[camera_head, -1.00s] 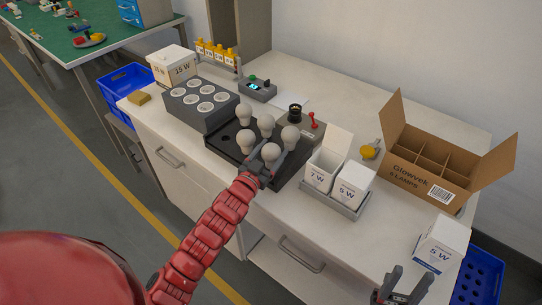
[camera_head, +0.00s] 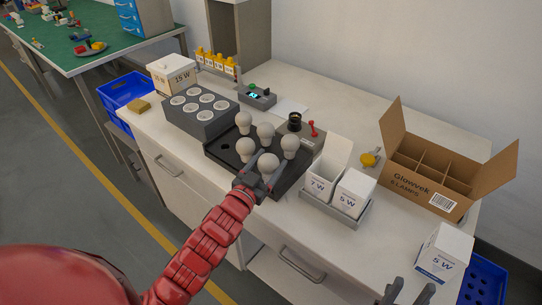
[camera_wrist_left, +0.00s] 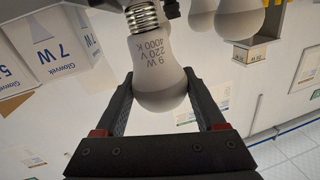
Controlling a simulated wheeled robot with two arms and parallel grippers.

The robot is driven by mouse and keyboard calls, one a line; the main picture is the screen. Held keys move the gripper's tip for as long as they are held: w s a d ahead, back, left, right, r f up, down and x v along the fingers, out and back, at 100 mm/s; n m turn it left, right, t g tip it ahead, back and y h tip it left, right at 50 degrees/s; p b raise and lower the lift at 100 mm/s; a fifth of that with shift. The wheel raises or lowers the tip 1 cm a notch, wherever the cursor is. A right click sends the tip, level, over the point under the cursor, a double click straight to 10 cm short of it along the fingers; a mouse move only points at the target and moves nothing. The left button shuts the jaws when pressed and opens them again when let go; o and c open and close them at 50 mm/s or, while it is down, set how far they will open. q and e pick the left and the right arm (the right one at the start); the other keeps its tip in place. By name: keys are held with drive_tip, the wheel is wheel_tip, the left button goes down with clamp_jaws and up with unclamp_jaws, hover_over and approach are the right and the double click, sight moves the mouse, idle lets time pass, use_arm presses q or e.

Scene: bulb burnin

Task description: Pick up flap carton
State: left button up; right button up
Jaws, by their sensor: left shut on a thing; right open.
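A small white carton (camera_head: 320,176) marked 7 W, its lid flap standing up, sits in a grey holder beside a 5 W carton (camera_head: 354,192). A larger brown divided carton (camera_head: 422,195) marked Glowvek stands with flaps open at the right of the bench. My left gripper (camera_head: 265,178) is shut on a white bulb (camera_head: 268,162) at the front of the black tray; I cannot tell whether the bulb is clear of the tray. In the left wrist view the bulb (camera_wrist_left: 158,75) reads 9 W, between the fingers (camera_wrist_left: 165,100). My right gripper (camera_head: 410,290) is open at the bottom edge, partly cut off.
The black tray (camera_head: 222,150) holds several more bulbs. A grey block with round sockets (camera_head: 200,108) and a 15 W carton (camera_head: 172,76) stand to the left. Another 5 W carton (camera_head: 442,252) stands at the front right corner.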

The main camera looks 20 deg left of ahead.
use_arm(q)
drive_tip(key=s, duration=0.2)
drive_tip(key=s+r+p, duration=0.1)
drive_tip(key=shift+s+d, duration=0.35)
drive_tip(key=p, duration=0.7)
approach(268, 169)
drive_tip(key=w+d, duration=0.2)
drive_tip(key=d, duration=0.1)
drive_tip(key=shift+s+d+r, duration=0.1)
drive_tip(key=shift+d+r, duration=0.05)
drive_tip(key=shift+d, duration=0.05)
